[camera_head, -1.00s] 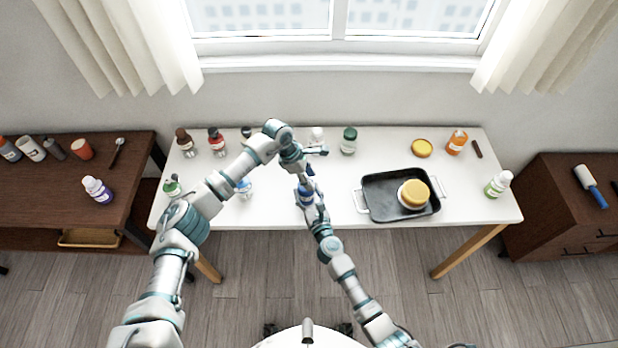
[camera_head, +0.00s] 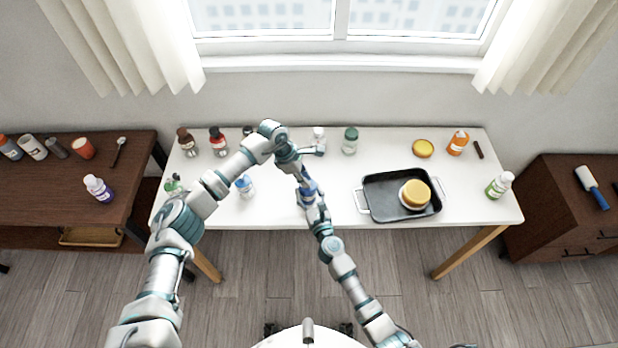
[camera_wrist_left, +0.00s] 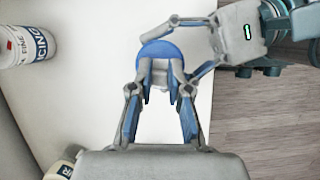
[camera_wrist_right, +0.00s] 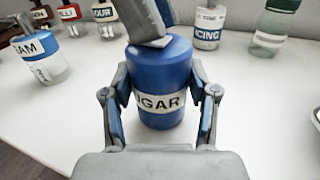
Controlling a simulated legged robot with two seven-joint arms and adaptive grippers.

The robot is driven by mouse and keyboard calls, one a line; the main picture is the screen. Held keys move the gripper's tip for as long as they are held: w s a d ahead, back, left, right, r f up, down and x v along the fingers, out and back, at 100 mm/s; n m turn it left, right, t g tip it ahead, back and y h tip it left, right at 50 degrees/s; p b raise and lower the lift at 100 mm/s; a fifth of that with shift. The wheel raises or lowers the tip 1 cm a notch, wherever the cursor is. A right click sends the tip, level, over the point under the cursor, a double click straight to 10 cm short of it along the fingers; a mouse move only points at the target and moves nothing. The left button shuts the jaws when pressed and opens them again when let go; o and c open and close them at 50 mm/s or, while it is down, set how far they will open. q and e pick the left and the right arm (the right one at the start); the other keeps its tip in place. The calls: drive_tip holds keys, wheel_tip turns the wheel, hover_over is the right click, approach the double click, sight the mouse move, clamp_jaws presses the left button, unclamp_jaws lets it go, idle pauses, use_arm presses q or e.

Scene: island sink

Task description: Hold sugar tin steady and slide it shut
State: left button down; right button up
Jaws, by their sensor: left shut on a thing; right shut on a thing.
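The sugar tin (camera_wrist_right: 163,68) is a blue cylinder with a white label partly reading "SUGAR", upright on the white table. In the head view the tin (camera_head: 308,188) is partly covered by my arms. My right gripper (camera_wrist_right: 163,100) is shut around the tin's body from the front, with a finger on each side. My left gripper (camera_wrist_left: 161,92) comes from above and is shut at the tin's blue top (camera_wrist_left: 158,48). The left fingers hide part of the top, so I cannot tell how the lid sits.
A white icing tin (camera_wrist_right: 207,27) and a green-capped jar (camera_head: 350,141) stand behind. The table between the sugar tin and tray is clear.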

use_arm(q)
drive_tip(key=c, duration=1.1)
unclamp_jaws()
drive_tip(key=shift+w, duration=0.1)
drive_tip(key=shift+r, duration=0.15)
drive_tip(key=v, duration=1.1)
drive_tip(key=shift+a+r, duration=0.2)
drive_tip(key=shift+r, duration=0.1)
use_arm(e)
drive_tip(key=o, duration=1.3)
drive_tip(key=shift+s, duration=0.1)
